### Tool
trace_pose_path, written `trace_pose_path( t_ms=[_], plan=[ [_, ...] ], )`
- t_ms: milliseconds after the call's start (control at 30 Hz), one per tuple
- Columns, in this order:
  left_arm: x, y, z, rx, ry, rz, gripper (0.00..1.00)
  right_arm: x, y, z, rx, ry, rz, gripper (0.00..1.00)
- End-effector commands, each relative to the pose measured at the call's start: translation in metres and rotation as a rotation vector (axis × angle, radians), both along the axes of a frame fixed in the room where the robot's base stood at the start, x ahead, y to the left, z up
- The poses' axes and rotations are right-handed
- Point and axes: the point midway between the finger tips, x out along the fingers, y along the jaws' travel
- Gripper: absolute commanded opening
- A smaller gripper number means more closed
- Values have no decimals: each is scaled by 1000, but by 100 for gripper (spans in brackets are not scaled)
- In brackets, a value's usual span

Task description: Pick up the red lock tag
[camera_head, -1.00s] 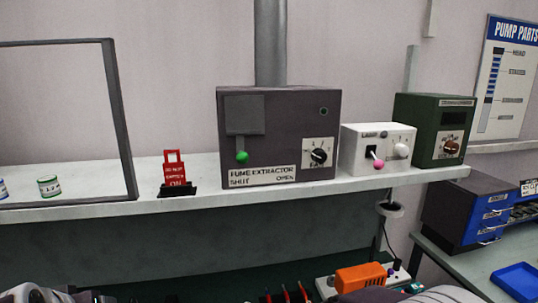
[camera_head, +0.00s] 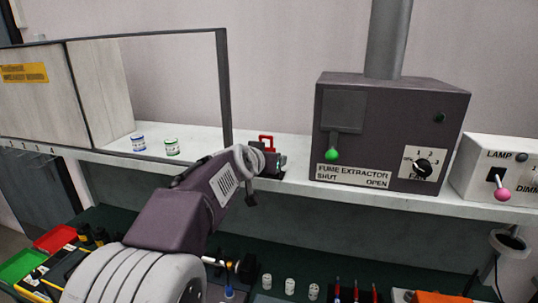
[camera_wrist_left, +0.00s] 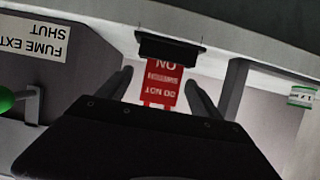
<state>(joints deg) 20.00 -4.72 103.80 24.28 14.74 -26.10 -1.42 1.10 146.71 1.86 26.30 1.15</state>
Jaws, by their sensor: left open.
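The red lock tag (camera_head: 267,138) stands on the white shelf in the head view, mostly hidden behind my left gripper (camera_head: 268,160). In the left wrist view the red lock tag (camera_wrist_left: 161,84) appears upside down, its white lettering partly readable, with its base in a black holder (camera_wrist_left: 170,47). My left gripper (camera_wrist_left: 160,88) is open, with one finger on each side of the tag in that view. I see a gap between the tag and each finger. My right gripper is not in view.
The fume extractor box (camera_head: 390,125) with a green-knobbed lever stands right of the tag. A dark frame (camera_head: 226,95) and two small tins (camera_head: 172,146) are to the left. The workbench below holds trays (camera_head: 54,238) and several small parts.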

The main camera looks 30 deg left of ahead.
Motion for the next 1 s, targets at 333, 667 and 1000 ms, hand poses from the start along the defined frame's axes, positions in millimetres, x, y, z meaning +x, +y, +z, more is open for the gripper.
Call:
trace_pose_path(
  t_ms=[333, 667, 1000],
  plan=[
    [38, 8, -13, 0, 2, 0, 75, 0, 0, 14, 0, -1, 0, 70],
    [37, 8, -13, 0, 1, 0, 19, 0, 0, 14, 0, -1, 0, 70],
    [37, 8, -2, 0, 0, 0, 9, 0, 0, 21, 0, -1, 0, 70]
  ],
)
